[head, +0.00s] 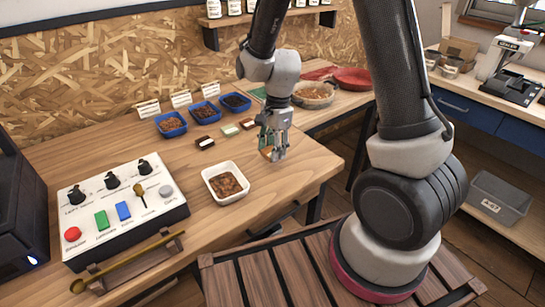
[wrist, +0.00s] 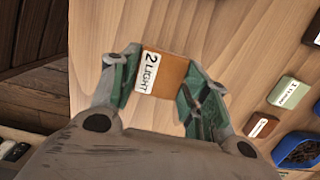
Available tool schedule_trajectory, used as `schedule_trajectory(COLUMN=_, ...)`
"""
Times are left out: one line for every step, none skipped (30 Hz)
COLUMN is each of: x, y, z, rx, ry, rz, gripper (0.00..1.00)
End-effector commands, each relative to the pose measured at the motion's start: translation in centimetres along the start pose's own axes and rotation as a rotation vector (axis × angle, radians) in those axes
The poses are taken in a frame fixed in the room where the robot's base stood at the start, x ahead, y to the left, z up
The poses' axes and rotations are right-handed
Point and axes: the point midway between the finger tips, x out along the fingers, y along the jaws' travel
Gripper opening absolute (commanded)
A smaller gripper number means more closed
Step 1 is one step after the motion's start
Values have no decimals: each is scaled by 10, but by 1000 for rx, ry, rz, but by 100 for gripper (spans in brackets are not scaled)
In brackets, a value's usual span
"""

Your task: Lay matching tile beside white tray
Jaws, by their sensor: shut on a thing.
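My gripper (head: 274,154) is shut on an orange-brown tile (head: 266,152), over the right part of the wooden table. In the wrist view the tile (wrist: 171,75) sits between the two green-padded fingers, its white label reading "2 LIGHT". Whether it touches the tabletop is not clear. The white tray (head: 223,201) holds brown beans and stands to the left of and nearer than my gripper, apart from it. A dark tile (head: 205,143), a pale green tile (head: 230,130) and a red-brown tile (head: 248,124) lie behind the tray.
Blue trays of beans (head: 171,133) stand at the back, with white cards (head: 148,108) behind. A control box (head: 122,208) with knobs and buttons and a brass-coloured scoop (head: 125,262) are at left. The tabletop right of the white tray is bare up to its edge.

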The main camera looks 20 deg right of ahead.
Motion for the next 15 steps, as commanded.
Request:
schedule_trajectory(x=8, y=1, z=-1, rx=2, ry=0, rz=5, gripper=21)
schedule_trajectory(x=13, y=2, z=-2, rx=2, ry=0, rz=5, gripper=21)
schedule_trajectory(x=20, y=1, z=-2, rx=2, ry=0, rz=5, gripper=21)
schedule_trajectory(x=24, y=1, z=-3, rx=2, ry=0, rz=6, gripper=21)
schedule_trajectory(x=29, y=1, z=-4, rx=2, ry=0, rz=5, gripper=21)
schedule_trajectory(x=33, y=1, z=-4, rx=1, ry=0, rz=4, gripper=21)
schedule_trajectory(x=34, y=1, z=-4, rx=1, ry=0, rz=3, gripper=21)
schedule_trajectory(x=35, y=1, z=-4, rx=1, ry=0, rz=2, gripper=21)
schedule_trajectory(x=34, y=0, z=-4, rx=1, ry=0, rz=1, gripper=21)
schedule_trajectory(x=34, y=0, z=-4, rx=1, ry=0, rz=1, gripper=21)
schedule_trajectory(x=34, y=0, z=-4, rx=1, ry=0, rz=1, gripper=21)
schedule_trajectory(x=34, y=0, z=-4, rx=1, ry=0, rz=1, gripper=21)
schedule_trajectory(x=34, y=0, z=-4, rx=1, ry=0, rz=1, gripper=21)
schedule_trajectory(x=34, y=0, z=-4, rx=1, ry=0, rz=1, gripper=21)
schedule_trajectory(x=35, y=0, z=-4, rx=1, ry=0, rz=1, gripper=21)
